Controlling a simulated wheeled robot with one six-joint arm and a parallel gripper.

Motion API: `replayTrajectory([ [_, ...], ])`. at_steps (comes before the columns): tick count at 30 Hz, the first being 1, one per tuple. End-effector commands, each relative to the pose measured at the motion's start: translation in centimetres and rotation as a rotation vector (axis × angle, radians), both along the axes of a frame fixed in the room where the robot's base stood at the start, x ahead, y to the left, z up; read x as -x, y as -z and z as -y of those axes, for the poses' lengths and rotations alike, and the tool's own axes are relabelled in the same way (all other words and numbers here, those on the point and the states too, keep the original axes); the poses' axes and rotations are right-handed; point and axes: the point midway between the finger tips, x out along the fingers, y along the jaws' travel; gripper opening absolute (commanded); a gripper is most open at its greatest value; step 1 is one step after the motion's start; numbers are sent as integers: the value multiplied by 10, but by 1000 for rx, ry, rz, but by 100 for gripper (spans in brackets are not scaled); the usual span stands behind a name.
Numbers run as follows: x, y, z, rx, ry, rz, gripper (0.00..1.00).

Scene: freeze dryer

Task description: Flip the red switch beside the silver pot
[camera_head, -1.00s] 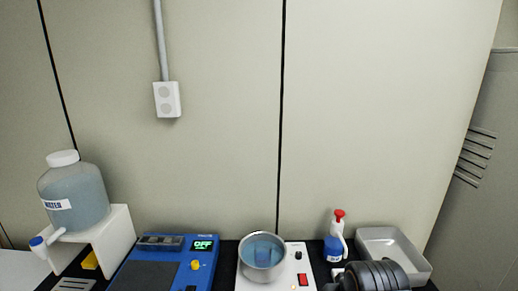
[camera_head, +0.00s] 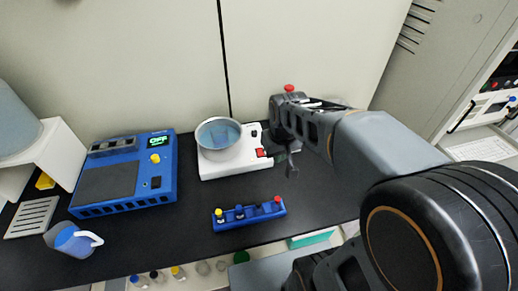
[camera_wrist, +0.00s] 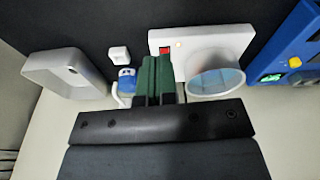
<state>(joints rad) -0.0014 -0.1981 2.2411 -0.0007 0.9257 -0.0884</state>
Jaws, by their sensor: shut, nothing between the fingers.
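The silver pot (camera_head: 213,146) holds bluish liquid and sits on a white heating unit (camera_head: 222,170). The red switch (camera_head: 262,153) is on that unit, to the right of the pot. My gripper (camera_head: 291,170) is just right of the switch, over the black bench, with its fingers shut and empty. In the wrist view, the green finger pads (camera_wrist: 155,62) are together. The red switch (camera_wrist: 165,48) shows just past the fingertips, slightly right, and the pot (camera_wrist: 214,84) is to their right. I cannot tell whether the fingers touch the switch.
A blue device (camera_head: 120,178) reading OFF stands left of the pot. A small blue rack (camera_head: 250,220) with coloured knobs lies in front. In the wrist view, a grey tray (camera_wrist: 62,72) and a blue-labelled bottle (camera_wrist: 126,82) stand left of the fingers. The black bench in front is partly clear.

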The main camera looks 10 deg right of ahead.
Motion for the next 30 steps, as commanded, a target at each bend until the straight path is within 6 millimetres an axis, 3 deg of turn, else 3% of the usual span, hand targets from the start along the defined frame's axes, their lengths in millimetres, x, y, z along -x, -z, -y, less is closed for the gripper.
replayTrajectory([
  [1, -14, 12, 0, 6, -37, -19, 0],
  [12, -123, 66, -1, 68, -546, -98, 0],
  [18, -173, 78, -1, 115, -916, -90, 0],
  [24, -197, 56, -1, 179, -1201, -43, 0],
  [30, -199, 50, -1, 208, -1381, -39, 0],
])
